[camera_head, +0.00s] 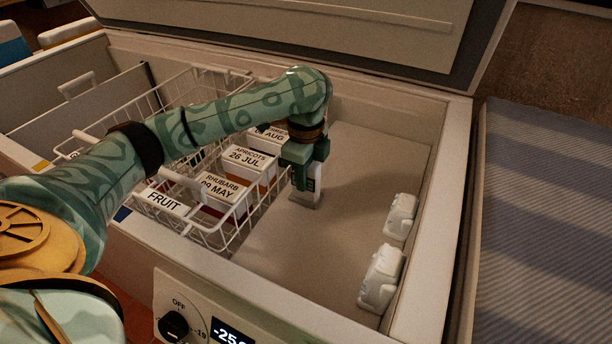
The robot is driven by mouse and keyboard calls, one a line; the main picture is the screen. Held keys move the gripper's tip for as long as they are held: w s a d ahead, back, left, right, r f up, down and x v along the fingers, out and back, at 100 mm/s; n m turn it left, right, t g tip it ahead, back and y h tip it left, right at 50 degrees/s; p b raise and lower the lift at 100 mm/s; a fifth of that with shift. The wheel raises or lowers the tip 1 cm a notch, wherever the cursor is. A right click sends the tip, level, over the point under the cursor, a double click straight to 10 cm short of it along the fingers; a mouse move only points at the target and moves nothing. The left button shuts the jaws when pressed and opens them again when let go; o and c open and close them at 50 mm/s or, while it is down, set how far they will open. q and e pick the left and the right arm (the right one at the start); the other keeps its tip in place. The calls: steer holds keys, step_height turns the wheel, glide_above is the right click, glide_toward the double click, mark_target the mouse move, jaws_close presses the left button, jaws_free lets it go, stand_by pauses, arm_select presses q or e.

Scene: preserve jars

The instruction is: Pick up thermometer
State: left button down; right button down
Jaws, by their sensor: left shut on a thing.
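My left gripper (305,165) reaches down into the open chest freezer (455,190), right of the wire basket. It is shut on the thermometer (307,199), a small pale upright thing with a dark patch, whose lower part shows below the fingers. The fingers hide its upper part. The thermometer's lower end is close to the freezer's grey inner surface; I cannot tell whether it touches. My right gripper is not in view.
A white wire basket (228,240) tagged FRUIT holds labelled boxes, including rhubarb (217,187) and apricots (248,158). Two white frosted lumps (400,216) (381,277) lie along the right wall. The floor between is clear. The raised lid (300,20) stands behind; a dial (174,326) is in front.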

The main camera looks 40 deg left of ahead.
arm_select(q)
steer(key=shift+r, duration=0.1)
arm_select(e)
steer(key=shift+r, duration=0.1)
